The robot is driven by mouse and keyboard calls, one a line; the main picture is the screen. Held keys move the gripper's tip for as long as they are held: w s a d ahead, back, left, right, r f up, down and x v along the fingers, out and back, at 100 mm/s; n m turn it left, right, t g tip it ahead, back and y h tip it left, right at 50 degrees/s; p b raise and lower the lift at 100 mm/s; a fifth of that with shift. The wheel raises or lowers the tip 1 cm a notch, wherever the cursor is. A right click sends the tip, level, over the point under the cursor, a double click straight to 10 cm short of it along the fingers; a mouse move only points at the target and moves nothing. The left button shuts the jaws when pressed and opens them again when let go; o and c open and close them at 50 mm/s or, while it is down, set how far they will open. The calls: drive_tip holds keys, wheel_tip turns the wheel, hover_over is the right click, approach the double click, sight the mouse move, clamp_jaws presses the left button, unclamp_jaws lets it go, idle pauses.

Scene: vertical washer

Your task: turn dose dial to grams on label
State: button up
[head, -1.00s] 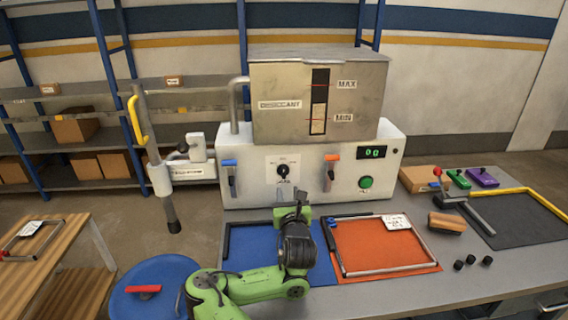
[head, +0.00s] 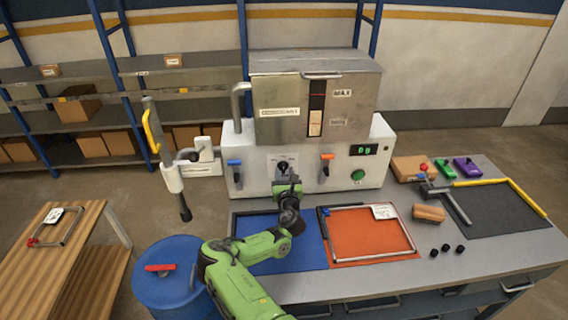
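The dose dial (head: 283,166) is a black knob on a white plate on the front of the white dosing machine (head: 257,180). My gripper (head: 286,176) is at the plate's lower edge, right in front of the dial, and hides part of it. Whether its fingers touch the knob or are open cannot be seen. A white label (head: 384,211) lies on the upper right corner of the orange mat (head: 365,240); its text is too small to read. The green display (head: 363,149) sits at the machine's upper right, its digits unclear.
A green button (head: 357,175) is farther right. A frame lies on the orange mat. A blue drum (head: 168,285) stands at the lower left. Several small black pieces lie on the bench's right.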

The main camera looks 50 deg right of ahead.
drive_tip(key=shift+x, duration=0.8)
drive_tip(key=shift+f, duration=0.15)
clamp_jaws()
drive_tip(key=shift+m, duration=0.3)
drive_tip(key=m+b, duration=0.1)
drive_tip(key=m, duration=0.3)
drive_tip(key=shift+d, duration=0.1)
drive_tip(key=m+b, duration=0.1)
drive_tip(key=m, duration=0.4)
drive_tip(key=shift+s, duration=0.1)
drive_tip(key=shift+m, duration=0.3)
